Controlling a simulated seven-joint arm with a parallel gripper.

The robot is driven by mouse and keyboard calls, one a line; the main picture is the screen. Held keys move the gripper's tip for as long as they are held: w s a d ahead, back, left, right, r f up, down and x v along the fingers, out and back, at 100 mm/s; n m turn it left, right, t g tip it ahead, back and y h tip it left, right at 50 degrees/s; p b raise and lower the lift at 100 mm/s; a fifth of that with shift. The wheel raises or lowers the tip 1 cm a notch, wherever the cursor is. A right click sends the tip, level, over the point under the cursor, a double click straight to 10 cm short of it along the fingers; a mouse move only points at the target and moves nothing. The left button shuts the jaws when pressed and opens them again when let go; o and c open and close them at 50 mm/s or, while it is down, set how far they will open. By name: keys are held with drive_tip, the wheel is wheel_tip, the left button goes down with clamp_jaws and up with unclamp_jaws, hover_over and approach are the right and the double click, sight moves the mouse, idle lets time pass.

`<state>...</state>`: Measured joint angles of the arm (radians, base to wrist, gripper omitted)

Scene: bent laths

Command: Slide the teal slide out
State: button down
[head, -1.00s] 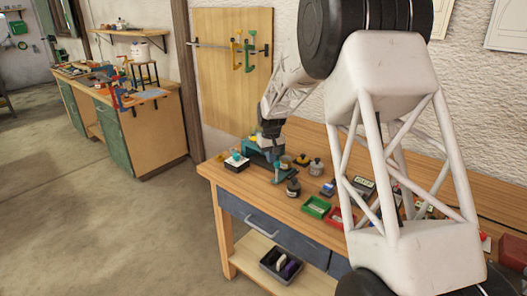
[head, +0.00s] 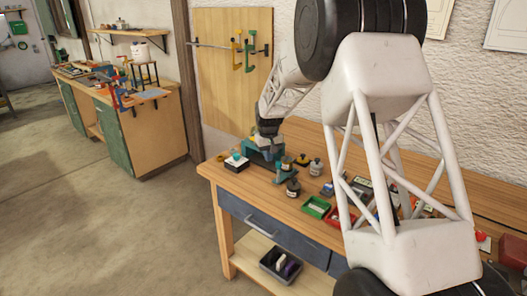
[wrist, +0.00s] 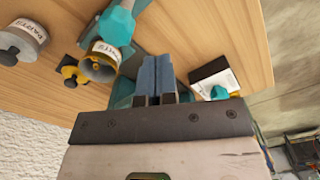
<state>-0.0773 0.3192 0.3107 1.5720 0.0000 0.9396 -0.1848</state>
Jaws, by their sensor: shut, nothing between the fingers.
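A teal fixture (head: 256,153) stands on the left end of the wooden bench. In the head view its parts are small, and I cannot tell which one is the slide. Teal also shows beside my fingers in the wrist view (wrist: 123,91). My gripper (head: 265,146) is directly over the fixture, pointing down. In the wrist view its two blue-grey fingers (wrist: 156,66) are together with nothing between them. The gripper hides part of the fixture, and I cannot tell whether the fingertips touch it.
A black-and-white block with a teal knob (wrist: 214,84) lies close to the right of my fingers. A yellow-rimmed pot (wrist: 101,63) and a grey-lidded jar (wrist: 21,40) stand on the left. Green (head: 316,207) and red trays lie farther right along the bench (head: 234,179).

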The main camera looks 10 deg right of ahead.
drive_tip(key=shift+r, duration=0.15)
wheel_tip(320, 180, up, 6)
drive_tip(key=shift+f, duration=0.15)
idle(0.8)
drive_tip(key=s+d+r+m, duration=0.15)
drive_tip(key=s+r, duration=0.35)
drive_tip(key=s, duration=0.5)
drive_tip(key=s+d+r+t, duration=0.15)
drive_tip(key=s+r, duration=0.25)
drive_tip(key=s, duration=0.5)
drive_tip(key=s+d+r, duration=0.2)
drive_tip(key=s+r, duration=0.3)
drive_tip(key=s, duration=0.5)
drive_tip(key=s+d+f+m, duration=0.1)
drive_tip(key=s+f, duration=0.1)
drive_tip(key=s, duration=1.2)
drive_tip(key=s+d+f+t, duration=0.1)
drive_tip(key=s+f, duration=0.1)
drive_tip(key=s, duration=1.3)
drive_tip(key=shift+f+m, duration=0.2)
drive_tip(key=shift+m, duration=0.15)
